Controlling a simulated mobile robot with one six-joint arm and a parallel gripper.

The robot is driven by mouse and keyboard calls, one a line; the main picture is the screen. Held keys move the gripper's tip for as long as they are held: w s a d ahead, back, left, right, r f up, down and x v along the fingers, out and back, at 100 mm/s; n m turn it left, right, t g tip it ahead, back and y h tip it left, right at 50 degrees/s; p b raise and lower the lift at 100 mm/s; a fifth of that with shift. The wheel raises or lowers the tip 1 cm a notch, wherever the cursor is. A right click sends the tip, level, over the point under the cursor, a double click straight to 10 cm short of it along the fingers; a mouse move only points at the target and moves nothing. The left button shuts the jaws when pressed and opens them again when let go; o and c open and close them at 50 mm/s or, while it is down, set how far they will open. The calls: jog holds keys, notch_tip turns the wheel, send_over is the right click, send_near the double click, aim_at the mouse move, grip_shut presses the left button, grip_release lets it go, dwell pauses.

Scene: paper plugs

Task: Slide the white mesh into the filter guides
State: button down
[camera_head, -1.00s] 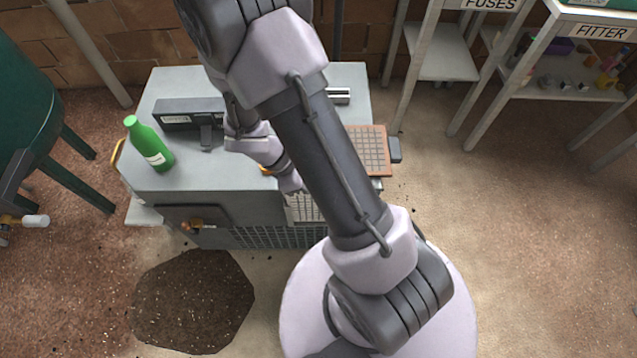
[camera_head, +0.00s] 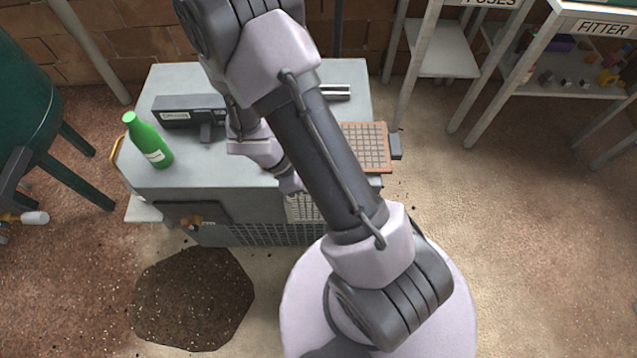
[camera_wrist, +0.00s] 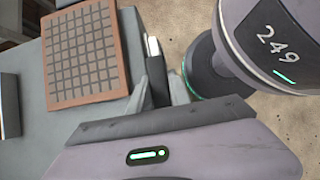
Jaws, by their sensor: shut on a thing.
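The white mesh (camera_head: 303,207) shows at the front edge of the grey cabinet (camera_head: 215,178), directly below my gripper (camera_head: 293,187), and is partly hidden by my arm. In the wrist view my gripper (camera_wrist: 158,88) is shut on a narrow dark piece with a white end (camera_wrist: 153,46). This appears to be the mesh seen nearly edge-on; its face does not show there. The filter guides cannot be made out, and my arm covers part of the cabinet front. I cannot tell whether the mesh is inside them.
A brown-framed grid panel (camera_head: 367,147) lies on the cabinet's right side; it also shows in the wrist view (camera_wrist: 88,52). A green bottle (camera_head: 148,143) and a dark device (camera_head: 185,111) stand on top. A dark grille (camera_head: 270,236) is low on the front. Shelves stand right.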

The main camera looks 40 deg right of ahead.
jog(key=c, duration=1.1)
grip_release()
jog(key=p+v, duration=0.8)
jog(key=v, duration=0.9)
jog(key=shift+a+r+p, duration=0.1)
jog(key=shift+p, duration=0.25)
